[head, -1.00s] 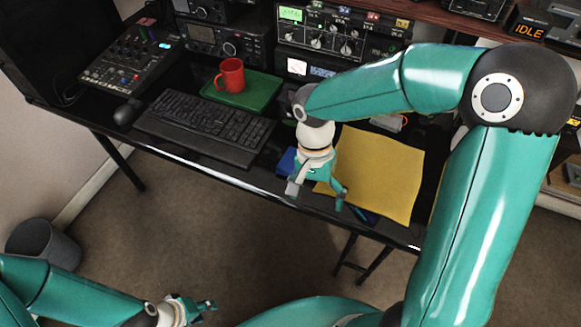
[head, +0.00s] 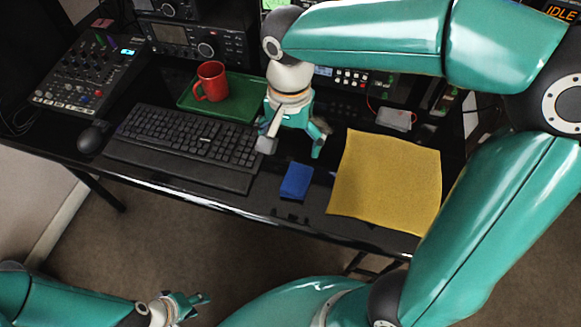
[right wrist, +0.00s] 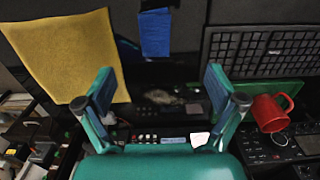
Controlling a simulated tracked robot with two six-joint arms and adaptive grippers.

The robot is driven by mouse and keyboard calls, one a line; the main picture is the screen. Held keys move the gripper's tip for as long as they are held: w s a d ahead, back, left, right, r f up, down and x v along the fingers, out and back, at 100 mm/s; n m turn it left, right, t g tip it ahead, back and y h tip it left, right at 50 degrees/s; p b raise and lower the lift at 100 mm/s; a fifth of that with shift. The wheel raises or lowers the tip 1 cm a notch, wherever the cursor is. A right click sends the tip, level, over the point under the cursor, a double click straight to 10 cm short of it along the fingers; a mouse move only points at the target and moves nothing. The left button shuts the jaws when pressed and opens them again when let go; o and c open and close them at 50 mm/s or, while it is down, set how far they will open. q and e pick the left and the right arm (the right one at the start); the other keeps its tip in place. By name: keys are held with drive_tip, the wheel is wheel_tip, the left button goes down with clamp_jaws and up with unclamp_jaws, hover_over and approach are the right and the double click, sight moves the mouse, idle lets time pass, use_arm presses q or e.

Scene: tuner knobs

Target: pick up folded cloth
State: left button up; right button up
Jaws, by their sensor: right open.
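A small blue folded cloth (head: 296,181) lies flat on the black desk, between the keyboard and a yellow cloth. It also shows at the top of the right wrist view (right wrist: 155,34). A larger yellow cloth (head: 387,186) lies spread flat to its right. My right gripper (head: 293,147) is open and empty, above the desk just behind the blue cloth and apart from it.
A black keyboard (head: 186,143) lies left of the right gripper. A red mug (head: 211,80) stands on a green tray (head: 240,108) behind it. Radio equipment (head: 190,42) lines the back. A mouse (head: 92,137) is at the left. Bare desk surrounds the blue cloth.

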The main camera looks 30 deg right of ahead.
drive_tip(key=b, duration=0.1)
hover_over(294, 182)
drive_tip(key=f, duration=1.1)
drive_tip(key=shift+s+a, duration=0.15)
drive_tip(key=shift+a, duration=0.2)
drive_tip(key=f, duration=0.4)
drive_tip(key=shift+d+f, duration=0.15)
drive_tip(key=shift+d, duration=0.25)
drive_tip(key=shift+f, duration=0.5)
drive_tip(key=c, duration=1.1)
drive_tip(key=shift+c, duration=0.2)
wheel_tip(294, 182, up, 20)
drive_tip(key=p, duration=0.2)
